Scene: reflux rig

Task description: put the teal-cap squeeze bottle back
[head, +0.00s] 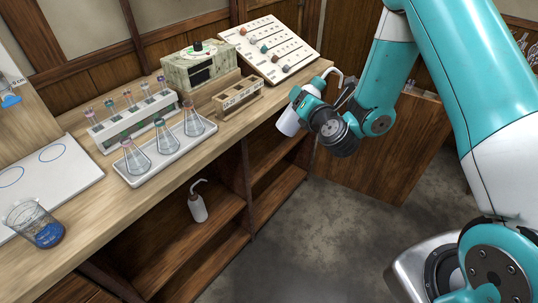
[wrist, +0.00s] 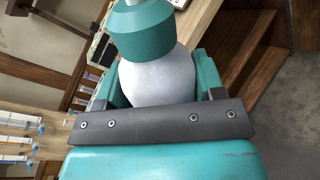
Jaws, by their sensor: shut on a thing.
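The teal-cap squeeze bottle is white with a teal cap and a bent pale spout. In the wrist view its cap (wrist: 142,32) and rounded white body (wrist: 158,82) fill the space between the jaws of my gripper (wrist: 160,88). In the head view my gripper (head: 303,112) is shut on the bottle (head: 290,122) and holds it tilted in the air, just off the right end of the bench. Another white squeeze bottle (head: 197,207) with a bent spout stands upright on the shelf under the bench. Its cap colour is too small to tell.
The wooden bench (head: 105,205) carries a tray (head: 168,157) of flasks, a tube rack (head: 130,118), a small wooden rack (head: 238,97), a green stone-patterned box (head: 199,68), a white peg board (head: 268,50) and a beaker (head: 35,224). The lower shelves (head: 272,155) have free room.

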